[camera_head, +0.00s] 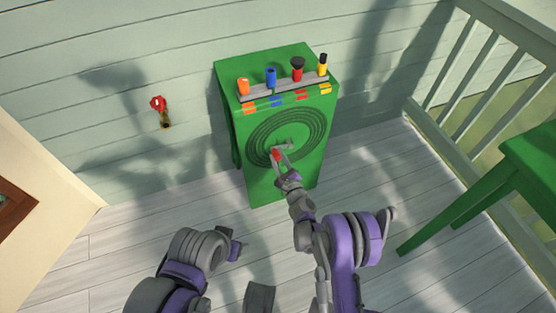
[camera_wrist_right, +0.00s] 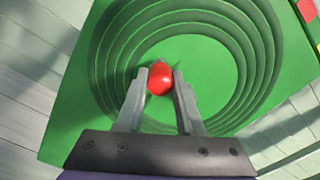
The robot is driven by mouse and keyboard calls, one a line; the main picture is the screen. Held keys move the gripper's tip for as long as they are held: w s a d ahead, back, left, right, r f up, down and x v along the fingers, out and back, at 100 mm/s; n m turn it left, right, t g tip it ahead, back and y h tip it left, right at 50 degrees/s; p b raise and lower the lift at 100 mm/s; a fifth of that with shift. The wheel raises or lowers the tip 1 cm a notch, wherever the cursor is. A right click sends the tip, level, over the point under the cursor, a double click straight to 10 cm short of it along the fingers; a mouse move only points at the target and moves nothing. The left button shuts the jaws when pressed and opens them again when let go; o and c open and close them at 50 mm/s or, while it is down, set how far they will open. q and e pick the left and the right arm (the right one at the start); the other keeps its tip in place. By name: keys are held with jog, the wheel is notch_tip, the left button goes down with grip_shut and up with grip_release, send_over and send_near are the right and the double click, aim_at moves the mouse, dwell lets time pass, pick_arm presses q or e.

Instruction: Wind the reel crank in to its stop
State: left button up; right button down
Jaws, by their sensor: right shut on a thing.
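The reel is a green box (camera_head: 268,185) standing against the wall, with dark concentric rings (camera_head: 312,128) on its front. A grey crank arm (camera_head: 288,145) sits at the middle of the rings, and its red knob (camera_head: 276,154) is at the lower left of the centre. My right gripper (camera_head: 280,160) is at the knob. In the right wrist view the two fingers (camera_wrist_right: 160,88) are shut on the red knob (camera_wrist_right: 160,78), one on each side.
Orange, blue, red and yellow nozzles (camera_head: 271,77) stand in a grey rack on top of the box. A red-handled tap (camera_head: 158,104) is on the wall at left. A green table (camera_head: 530,160) and a railing (camera_head: 490,70) are at right. Floor planks at left are clear.

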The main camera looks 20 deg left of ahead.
jog(key=shift+w+r+m, duration=0.1)
jog(key=shift+r+m, duration=0.35)
jog(key=shift+m, duration=0.25)
jog(key=c, duration=0.5)
grip_release()
jog(key=shift+c, duration=0.2)
jog(key=shift+d, duration=0.1)
jog(key=p+v, duration=0.1)
jog(key=v, duration=0.9)
jog(key=shift+s+d, duration=0.2)
jog(key=shift+s, duration=0.1)
jog(key=shift+r, duration=0.1)
